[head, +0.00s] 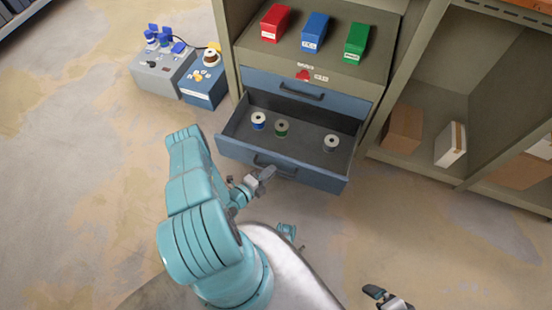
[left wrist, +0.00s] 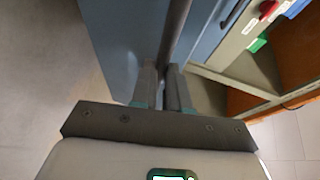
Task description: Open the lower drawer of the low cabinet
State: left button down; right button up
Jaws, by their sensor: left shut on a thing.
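The low cabinet (head: 318,66) has two blue drawers. The lower drawer (head: 330,181) stands pulled well out, its inside open to view. The upper drawer (head: 335,96) is shut. My left gripper (head: 266,174) is at the lower drawer's front and shut on its dark handle (head: 285,172). In the left wrist view the handle bar (left wrist: 176,32) runs between the two fingers (left wrist: 161,88), in front of the blue drawer front (left wrist: 110,35). My right gripper (head: 377,296) is at the bottom edge, away from the cabinet, partly cut off; its jaw opening is unclear.
Red, blue and green boxes (head: 315,32) stand on top. Grey (head: 155,75) and blue (head: 205,85) boxes are on the floor left. Open shelves (head: 420,115) stand right.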

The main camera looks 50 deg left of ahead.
pick_arm(q)
jog(key=shift+s+d, duration=0.6)
jog(key=shift+s, duration=0.3)
jog(key=shift+s+d, duration=0.55)
jog(key=shift+s, duration=0.35)
pick_arm(e)
jog(key=shift+a+r, duration=0.15)
jog(key=shift+a, duration=0.05)
pick_arm(q)
jog(key=c, duration=1.1)
grip_release()
